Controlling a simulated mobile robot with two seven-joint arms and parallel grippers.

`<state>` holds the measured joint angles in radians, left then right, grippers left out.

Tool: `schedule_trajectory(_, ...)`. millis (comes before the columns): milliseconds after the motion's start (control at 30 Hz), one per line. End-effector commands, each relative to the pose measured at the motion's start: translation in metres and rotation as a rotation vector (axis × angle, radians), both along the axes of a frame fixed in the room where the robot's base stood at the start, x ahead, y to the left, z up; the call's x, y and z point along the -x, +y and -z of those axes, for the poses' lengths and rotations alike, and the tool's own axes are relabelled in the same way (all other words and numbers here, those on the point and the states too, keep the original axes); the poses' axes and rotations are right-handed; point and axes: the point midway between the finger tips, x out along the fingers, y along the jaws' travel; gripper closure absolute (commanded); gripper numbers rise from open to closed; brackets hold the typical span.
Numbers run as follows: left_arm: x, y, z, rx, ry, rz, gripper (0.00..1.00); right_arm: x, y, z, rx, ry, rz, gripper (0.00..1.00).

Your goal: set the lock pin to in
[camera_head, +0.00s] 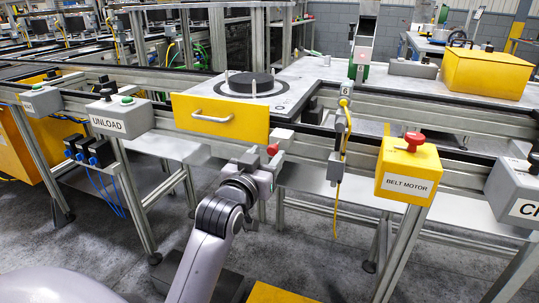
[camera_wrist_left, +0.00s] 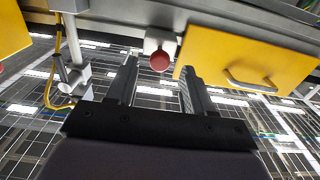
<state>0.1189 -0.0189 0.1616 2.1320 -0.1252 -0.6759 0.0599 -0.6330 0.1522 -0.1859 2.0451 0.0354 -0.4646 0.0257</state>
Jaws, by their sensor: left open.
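The lock pin shows as a red round knob (camera_head: 272,149) on a small light-grey block (camera_head: 281,136), below the right end of a yellow drawer front (camera_head: 220,117) with a silver handle. In the left wrist view the red knob (camera_wrist_left: 159,61) faces the camera, centred beyond the fingertips. My left gripper (camera_head: 257,158) is just below and left of the knob in the head view, partly hidden by its own wrist. In the wrist view its two dark fingers (camera_wrist_left: 159,78) are apart, with nothing visible held between them. My right gripper is not in view.
A yellow BELT MOTOR box (camera_head: 407,171) with a red button is to the right. A grey UNLOAD box (camera_head: 120,117) is to the left. A yellow cable (camera_head: 346,125) hangs right of the knob. A dark disc (camera_head: 251,83) sits on the plate above the drawer.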

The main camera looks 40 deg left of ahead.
Motion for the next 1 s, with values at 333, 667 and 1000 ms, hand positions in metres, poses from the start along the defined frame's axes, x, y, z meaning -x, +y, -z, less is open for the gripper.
schedule_trajectory(333, -0.024, 0.006, 0.000, 0.000, 0.000, 0.001, 0.48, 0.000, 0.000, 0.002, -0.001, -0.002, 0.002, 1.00)
schedule_trajectory(667, -0.024, 0.006, 0.000, 0.000, 0.000, 0.001, 0.81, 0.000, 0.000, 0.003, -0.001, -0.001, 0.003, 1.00)
schedule_trajectory(1000, -0.032, 0.008, -0.002, 0.000, 0.001, 0.001, 1.00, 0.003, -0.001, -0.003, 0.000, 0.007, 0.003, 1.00)
